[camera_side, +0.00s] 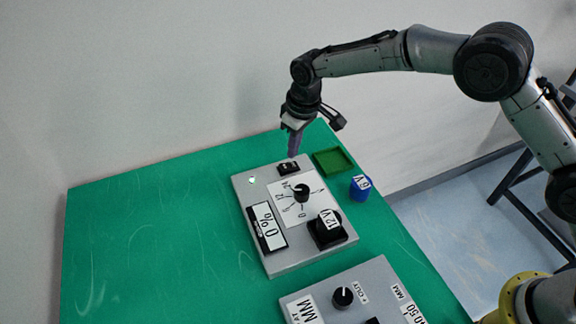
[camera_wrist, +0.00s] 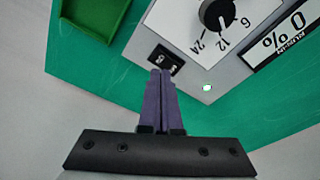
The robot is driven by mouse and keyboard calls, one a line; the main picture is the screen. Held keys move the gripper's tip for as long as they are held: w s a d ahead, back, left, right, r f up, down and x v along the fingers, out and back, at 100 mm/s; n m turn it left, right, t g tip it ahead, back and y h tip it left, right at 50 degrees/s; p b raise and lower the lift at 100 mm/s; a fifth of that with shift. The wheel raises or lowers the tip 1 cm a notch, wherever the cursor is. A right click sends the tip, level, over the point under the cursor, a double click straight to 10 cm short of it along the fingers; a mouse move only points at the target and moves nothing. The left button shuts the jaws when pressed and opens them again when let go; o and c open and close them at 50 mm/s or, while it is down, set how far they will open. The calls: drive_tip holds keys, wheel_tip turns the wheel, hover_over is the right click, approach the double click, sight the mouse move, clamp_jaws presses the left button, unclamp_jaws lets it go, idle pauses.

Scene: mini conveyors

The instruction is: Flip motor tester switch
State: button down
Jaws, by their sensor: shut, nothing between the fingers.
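The motor tester (camera_side: 283,262) is a grey box on the green table. Its black rocker switch (camera_side: 288,167) is at the far edge of the top face, and it also shows in the wrist view (camera_wrist: 166,58). A small lit green-white lamp (camera_side: 252,180) is beside it; the lamp also shows in the wrist view (camera_wrist: 207,87). My gripper (camera_side: 293,156) is shut and empty, with its purple fingers pointing down. In the wrist view the fingertips (camera_wrist: 161,71) are right at the near edge of the switch. I cannot tell whether they touch it.
The tester carries a black dial (camera_side: 301,193), a 0% display (camera_side: 267,227) and a black 12V block (camera_side: 328,227). A green tray (camera_side: 333,160) and a blue 6V block (camera_side: 360,187) are to its right. Another grey box (camera_side: 367,282) is nearer the camera. The table's left side is clear.

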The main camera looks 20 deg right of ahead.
sight(293, 165)
drive_tip(key=shift+r, duration=2.1)
